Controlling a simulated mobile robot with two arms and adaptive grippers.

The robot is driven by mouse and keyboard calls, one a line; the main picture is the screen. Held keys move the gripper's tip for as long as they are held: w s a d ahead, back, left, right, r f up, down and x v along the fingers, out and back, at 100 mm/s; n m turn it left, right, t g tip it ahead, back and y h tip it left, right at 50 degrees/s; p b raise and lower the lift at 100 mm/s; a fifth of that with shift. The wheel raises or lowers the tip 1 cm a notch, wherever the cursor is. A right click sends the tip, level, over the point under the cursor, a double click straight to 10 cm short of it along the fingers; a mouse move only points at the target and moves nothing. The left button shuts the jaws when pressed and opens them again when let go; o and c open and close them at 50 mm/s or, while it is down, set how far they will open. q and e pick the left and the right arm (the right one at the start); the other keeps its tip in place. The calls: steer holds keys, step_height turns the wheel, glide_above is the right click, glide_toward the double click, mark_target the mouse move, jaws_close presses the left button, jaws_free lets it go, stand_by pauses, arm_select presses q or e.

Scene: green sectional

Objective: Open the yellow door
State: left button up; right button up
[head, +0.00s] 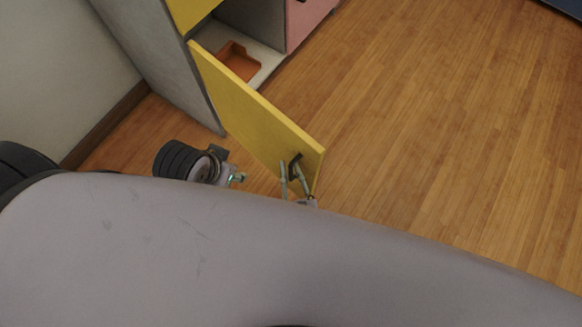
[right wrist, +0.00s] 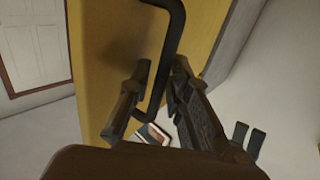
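The yellow door (head: 250,112) stands swung wide out from the cabinet. In the right wrist view its yellow face (right wrist: 105,50) fills the upper left and middle. A dark bar handle (right wrist: 170,45) is on this face. My right gripper (head: 293,172) is at the door's free end. In the right wrist view its two fingers (right wrist: 160,75) are spread apart on either side of the handle, with some gap showing, so it looks open around the bar. My left gripper is not in view.
The cabinet's grey side (head: 165,55) stands at the upper left, with an orange tray (head: 238,60) inside the opened compartment. A pink front (head: 303,15) is beside it. The wooden floor (head: 440,130) to the right is clear. My own arm hides the lower part of the head view.

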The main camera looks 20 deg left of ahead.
steer(key=v, duration=1.2)
steer(key=shift+d, duration=0.1)
